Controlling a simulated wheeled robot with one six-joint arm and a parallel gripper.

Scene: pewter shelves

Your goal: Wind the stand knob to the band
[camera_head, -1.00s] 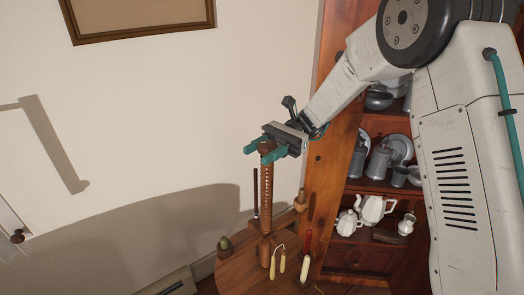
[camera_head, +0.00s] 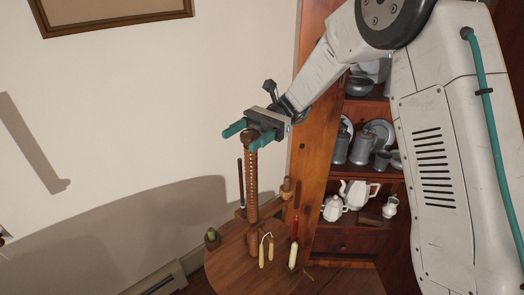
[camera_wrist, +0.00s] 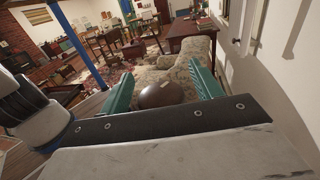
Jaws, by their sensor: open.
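A wooden stand with a tall ribbed, screw-like post (camera_head: 252,185) rises from a small round table. Its rounded brown knob (camera_head: 254,136) is at the top of the post. My gripper (camera_head: 242,134) is at the height of the knob, with its teal fingers open on either side of it. In the wrist view the knob (camera_wrist: 161,95) sits between the two fingers, with gaps visible on both sides. I cannot make out a distinct band on the post.
The round wooden table (camera_head: 226,268) also holds pale hanging candles (camera_head: 262,254), a red-and-white candle (camera_head: 293,250) and a small green item (camera_head: 212,236). A wooden cabinet (camera_head: 318,150) with pewter and white teapots stands close at right.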

